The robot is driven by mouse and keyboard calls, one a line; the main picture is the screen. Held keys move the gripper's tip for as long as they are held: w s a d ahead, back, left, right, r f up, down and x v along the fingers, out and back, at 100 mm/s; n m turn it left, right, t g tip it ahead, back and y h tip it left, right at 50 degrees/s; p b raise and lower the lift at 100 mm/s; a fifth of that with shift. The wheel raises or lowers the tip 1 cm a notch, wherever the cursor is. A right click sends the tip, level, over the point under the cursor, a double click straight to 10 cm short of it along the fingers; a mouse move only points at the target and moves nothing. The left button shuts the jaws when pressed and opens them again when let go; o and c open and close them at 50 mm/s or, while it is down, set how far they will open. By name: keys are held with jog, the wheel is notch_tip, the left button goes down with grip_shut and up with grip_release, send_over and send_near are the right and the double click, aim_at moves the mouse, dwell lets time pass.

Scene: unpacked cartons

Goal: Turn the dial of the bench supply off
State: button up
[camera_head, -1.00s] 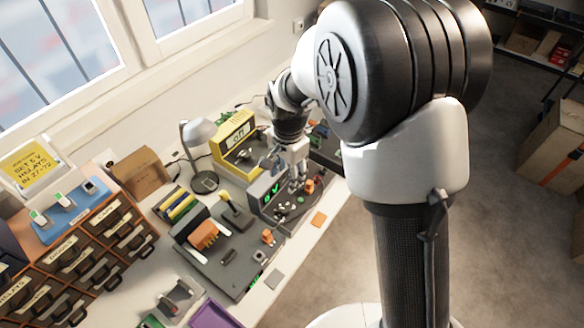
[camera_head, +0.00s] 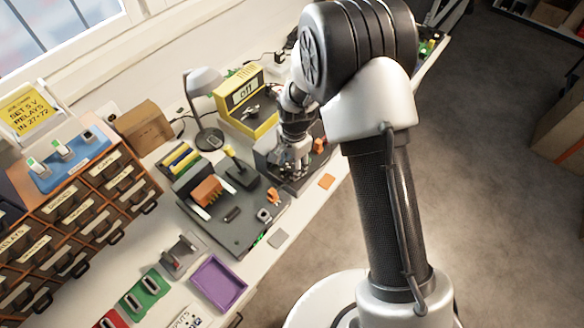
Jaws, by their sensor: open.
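A grey box-shaped unit (camera_head: 263,158), which looks like the bench supply, stands on the workbench beside my gripper (camera_head: 293,172). My gripper is open and points down at the unit's front side. The arm and gripper cover most of this unit, so its dial and display are hidden. I cannot tell whether the fingers touch the dial. Behind it stands a yellow instrument (camera_head: 236,115) with a screen that reads "off" and a dark knob on its front.
A desk lamp (camera_head: 204,82) and a cardboard box (camera_head: 145,128) stand at the back. A dark board with parts (camera_head: 237,235) lies left of my gripper. The bench's front edge runs close by.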

jog(key=shift+f, duration=0.7)
jog(key=shift+c, duration=0.3)
jog(key=c, duration=1)
